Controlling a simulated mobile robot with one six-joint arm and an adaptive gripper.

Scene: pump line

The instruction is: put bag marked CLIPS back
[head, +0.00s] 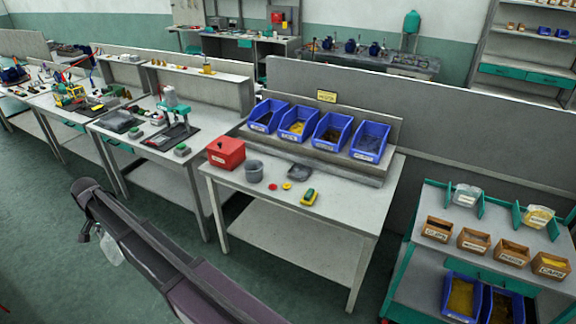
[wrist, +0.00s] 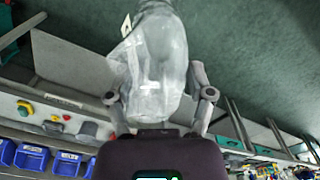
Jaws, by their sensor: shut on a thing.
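My gripper (wrist: 160,80) is shut on a clear plastic bag (wrist: 158,50), which sits between the two fingers in the wrist view. The contents look pale or clear, and I cannot read a marking on it. A small white tag shows at its upper left. In the head view my gripper (head: 86,215) is at the end of my arm at lower left, over the floor, and the bag (head: 111,250) hangs below it. At right, a trolley (head: 425,262) has green holders on its top shelf, with clear bags (head: 466,195) and (head: 539,216) in them.
Small labelled wooden boxes (head: 473,241) stand in a row on the trolley, with blue bins (head: 461,297) below. A workbench (head: 335,207) in the middle holds a red box (head: 226,153), a grey pot (head: 253,171) and several blue bins (head: 369,141). Open green floor lies in front.

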